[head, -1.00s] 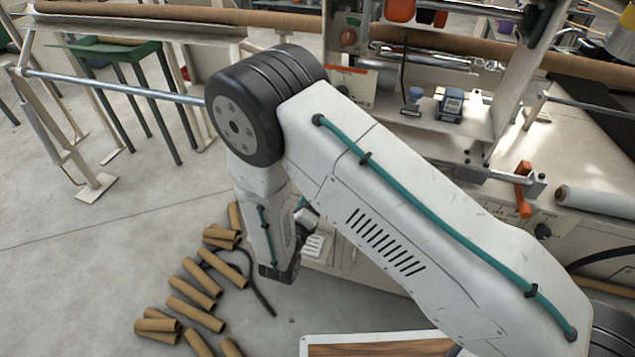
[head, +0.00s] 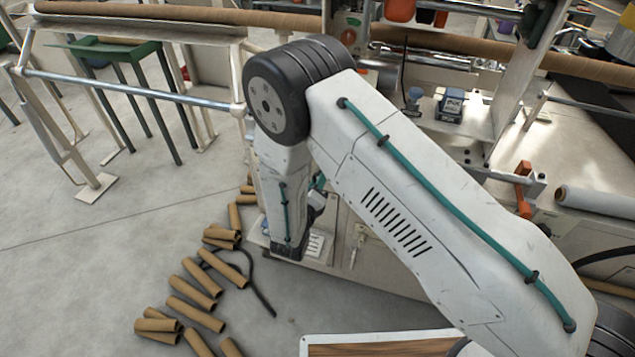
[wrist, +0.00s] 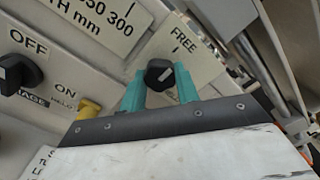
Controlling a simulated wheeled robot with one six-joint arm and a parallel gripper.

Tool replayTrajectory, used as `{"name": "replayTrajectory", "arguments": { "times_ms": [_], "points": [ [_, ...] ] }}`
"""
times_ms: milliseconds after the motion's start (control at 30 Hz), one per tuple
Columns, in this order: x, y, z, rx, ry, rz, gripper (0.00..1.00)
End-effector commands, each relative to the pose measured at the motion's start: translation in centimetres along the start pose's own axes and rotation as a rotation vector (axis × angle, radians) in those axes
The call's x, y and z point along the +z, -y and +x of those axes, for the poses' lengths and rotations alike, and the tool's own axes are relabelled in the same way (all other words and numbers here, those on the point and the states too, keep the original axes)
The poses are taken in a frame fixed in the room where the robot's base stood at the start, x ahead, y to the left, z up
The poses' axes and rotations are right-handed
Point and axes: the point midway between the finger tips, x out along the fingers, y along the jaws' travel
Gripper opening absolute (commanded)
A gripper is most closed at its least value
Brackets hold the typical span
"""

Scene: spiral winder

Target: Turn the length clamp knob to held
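No "held" marking is readable. My gripper (wrist: 160,80) has its two teal fingers apart, one on each side of the knob. The gaps beside the knob are very small, and I cannot tell whether the fingers touch it. In the head view my arm hides the knob and most of the gripper.
A length scale plate (wrist: 85,22) is above. A metal bar (wrist: 258,70) runs at the right. In the head view, cardboard tubes (head: 195,290) lie on the floor at the left.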

Motion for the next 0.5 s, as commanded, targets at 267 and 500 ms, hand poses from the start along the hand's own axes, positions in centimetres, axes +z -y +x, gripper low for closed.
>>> {"name": "replayTrajectory", "arguments": {
  "times_ms": [267,500],
  "points": [
    [-0.01,-0.02,-0.02,0.001,0.0,0.042,0.08],
    [-0.01,-0.03,-0.02,0.001,-0.001,0.184,0.08]
  ]
}}
